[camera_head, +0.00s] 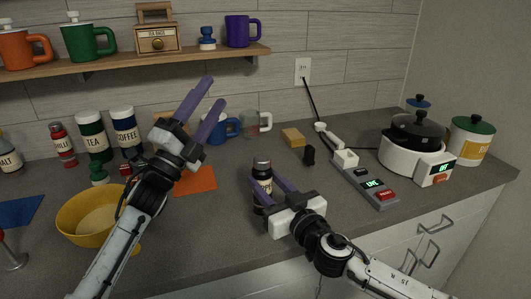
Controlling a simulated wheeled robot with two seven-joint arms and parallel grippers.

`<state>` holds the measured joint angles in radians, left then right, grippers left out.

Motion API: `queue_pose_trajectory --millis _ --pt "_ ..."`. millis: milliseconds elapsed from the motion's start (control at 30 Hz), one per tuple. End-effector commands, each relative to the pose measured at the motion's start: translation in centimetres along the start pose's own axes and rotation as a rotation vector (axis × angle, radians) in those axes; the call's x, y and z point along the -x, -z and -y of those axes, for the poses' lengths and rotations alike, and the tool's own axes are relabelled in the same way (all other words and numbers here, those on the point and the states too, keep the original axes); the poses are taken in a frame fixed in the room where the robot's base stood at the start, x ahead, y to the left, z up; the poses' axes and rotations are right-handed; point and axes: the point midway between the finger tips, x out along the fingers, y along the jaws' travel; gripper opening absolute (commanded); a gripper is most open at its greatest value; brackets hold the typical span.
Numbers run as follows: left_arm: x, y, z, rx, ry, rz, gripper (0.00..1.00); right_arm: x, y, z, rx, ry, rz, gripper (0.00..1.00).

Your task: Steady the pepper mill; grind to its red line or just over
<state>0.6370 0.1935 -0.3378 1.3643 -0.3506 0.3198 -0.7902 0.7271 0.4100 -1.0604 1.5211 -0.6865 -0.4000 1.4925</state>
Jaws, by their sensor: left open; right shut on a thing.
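The pepper mill (262,168), a dark upright cylinder with a pale label band, stands on the counter near the middle. My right gripper (267,183) reaches in from the lower right, its purple fingers on either side of the mill and shut on it. The fingers hide part of its lower body. I cannot make out a red line on it. My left gripper (213,91) is raised to the left of the mill, open and empty, with its fingers pointing up and to the right.
An orange mat (197,181) lies left of the mill, and a yellow bowl (75,215) is further left. A blue mug (222,128), a glass mug (258,123) and a sponge (293,137) stand behind.

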Motion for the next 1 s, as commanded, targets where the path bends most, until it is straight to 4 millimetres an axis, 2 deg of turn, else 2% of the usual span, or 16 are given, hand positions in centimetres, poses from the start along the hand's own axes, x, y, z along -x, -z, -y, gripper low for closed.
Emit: queue_pose_trajectory --millis 33,133,233,333,400,500,633,767,1000 --pt "0.1 -0.5 0.2 0.183 -0.007 0.084 0.51 0.0 -0.1 -0.1 0.000 -0.001 0.001 0.14" --pt "1.0 -1.7 -0.3 0.558 -0.030 0.240 0.51 0.0 -0.1 -0.1 0.000 -0.001 0.001 0.14" --pt "2.5 -1.4 -1.7 0.929 -0.063 0.370 0.51 0.0 -0.1 -0.1 0.000 -0.001 0.001 0.14" --pt "4.7 1.0 -4.0 1.254 -0.124 0.474 0.51 0.0 -0.1 -0.1 0.000 -0.001 0.001 0.14" --pt "6.6 4.3 -6.0 1.424 -0.190 0.530 0.51 0.0 -0.1 -0.1 0.000 -0.001 0.001 0.14" --pt "8.8 8.3 -7.9 1.507 -0.268 0.561 0.51 0.0 -0.1 -0.1 0.000 -0.001 0.001 0.14" --pt "10.2 11.4 -9.1 1.527 -0.320 0.568 0.51 0.0 0.0 0.0 0.000 -0.001 0.001 0.14" --pt "10.1 12.2 -9.7 1.528 -0.335 0.569 0.51 0.0 0.0 0.0 0.000 -0.001 0.001 0.14" --pt "6.7 11.7 -11.7 1.527 -0.334 0.567 0.51 0.0 0.0 0.0 0.000 0.000 0.000 0.14"
